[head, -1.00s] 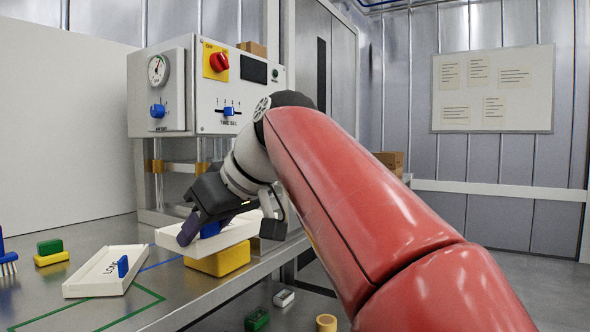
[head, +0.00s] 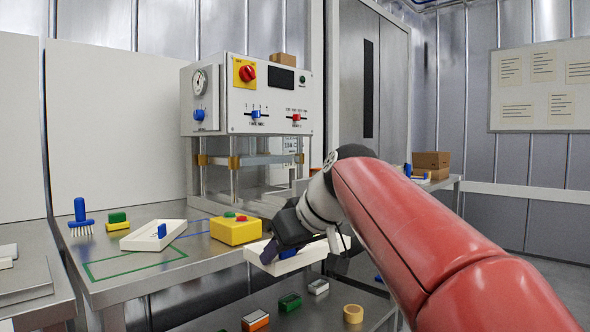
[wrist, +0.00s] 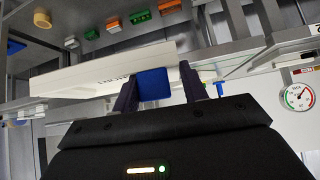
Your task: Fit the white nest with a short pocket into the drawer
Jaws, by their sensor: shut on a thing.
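My gripper (head: 272,248) is shut on the blue handle (wrist: 152,86) of a white nest (head: 318,252). The nest is a flat white slab, held at the table's front edge, to the right of a yellow button box (head: 234,231). In the wrist view the white nest (wrist: 80,78) shows edge-on; its lettering is partly covered and its pocket cannot be made out. A second white nest (head: 140,240) with a blue handle lies on the table at left. The press machine (head: 250,100) stands behind; a pale flat part (head: 236,200) sits low between its posts. I cannot tell whether that is the drawer.
Green tape (head: 135,270) outlines bare table. A lower shelf holds several small items, including a green block (head: 289,302) and a tan ring (head: 353,313).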

